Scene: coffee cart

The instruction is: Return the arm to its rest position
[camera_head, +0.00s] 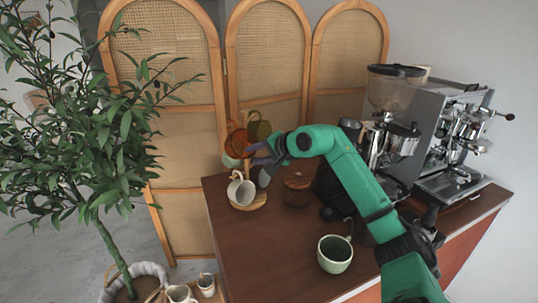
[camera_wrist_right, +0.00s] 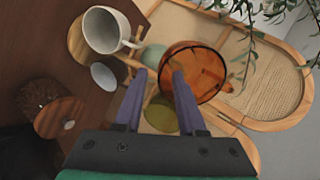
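My right arm, green, reaches across the cart from the lower right in the head view. Its right gripper (camera_head: 262,153) is beside the mugs at the cart's far left corner. In the right wrist view the two purple fingers (camera_wrist_right: 155,88) are apart, with nothing clearly held between them. An amber glass mug (camera_wrist_right: 208,72) is just beyond the right finger, partly hidden by it; the head view also shows the amber mug (camera_head: 236,143). Whether finger and mug touch I cannot tell. My left gripper is not in view.
A white mug (camera_head: 241,190) is near the round wooden base (camera_head: 249,206). A green mug (camera_head: 335,253) stands at the front of the cart (camera_head: 288,262). The grinder (camera_head: 392,92) and espresso machine (camera_head: 455,135) stand right of my arm. A plant (camera_head: 90,140) is at left, folding screen behind.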

